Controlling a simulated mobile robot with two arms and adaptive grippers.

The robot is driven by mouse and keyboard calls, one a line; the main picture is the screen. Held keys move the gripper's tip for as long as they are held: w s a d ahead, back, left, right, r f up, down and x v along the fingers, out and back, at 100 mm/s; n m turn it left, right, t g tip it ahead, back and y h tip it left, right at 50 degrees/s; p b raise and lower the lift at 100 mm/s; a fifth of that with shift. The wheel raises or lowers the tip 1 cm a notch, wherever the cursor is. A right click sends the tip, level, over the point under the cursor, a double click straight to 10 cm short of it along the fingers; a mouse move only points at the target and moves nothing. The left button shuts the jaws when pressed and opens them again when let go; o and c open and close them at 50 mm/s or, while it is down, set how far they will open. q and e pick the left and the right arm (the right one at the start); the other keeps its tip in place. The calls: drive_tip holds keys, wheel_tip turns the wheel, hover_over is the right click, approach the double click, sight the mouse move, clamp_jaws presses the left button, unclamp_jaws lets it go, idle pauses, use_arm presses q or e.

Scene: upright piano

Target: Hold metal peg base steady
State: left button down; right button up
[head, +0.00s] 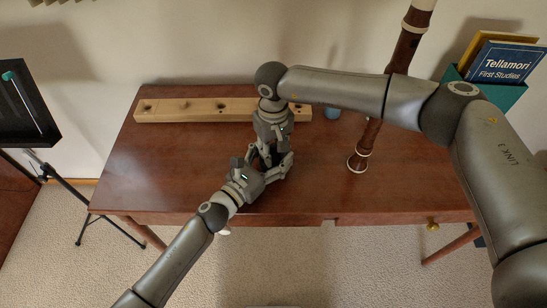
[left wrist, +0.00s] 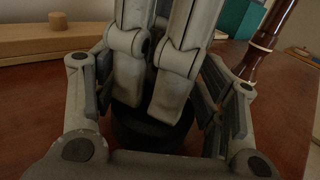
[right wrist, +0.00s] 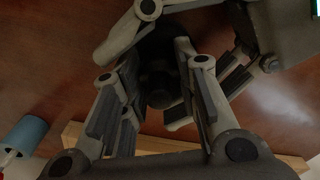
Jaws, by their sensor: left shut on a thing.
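The dark round metal peg base (left wrist: 150,132) stands on the reddish wooden table (head: 180,170), low between my left fingers in the left wrist view. My left gripper (head: 262,170) is shut on it from the front. My right gripper (head: 272,148) comes down from above, close to the left one. Its two fingers stand apart over the base, with a dark upright part between them. In the right wrist view the dark round piece (right wrist: 158,88) shows between the right fingers. In the head view the grippers hide the base and peg.
A pale wooden block with holes (head: 200,110) lies at the table's back. A blue cup (head: 332,113) is right of it. A tall brown woodwind (head: 366,142) stands right of my grippers. A teal box with books (head: 503,92) is at the back right. The table's left part is clear.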

sight(273, 144)
drive_tip(key=o, duration=0.4)
drive_tip(key=shift+o, duration=0.2)
drive_tip(key=shift+r, duration=0.1)
drive_tip(key=shift+r, duration=2.2)
drive_tip(key=shift+c, duration=0.2)
drive_tip(key=shift+r+n, duration=1.7)
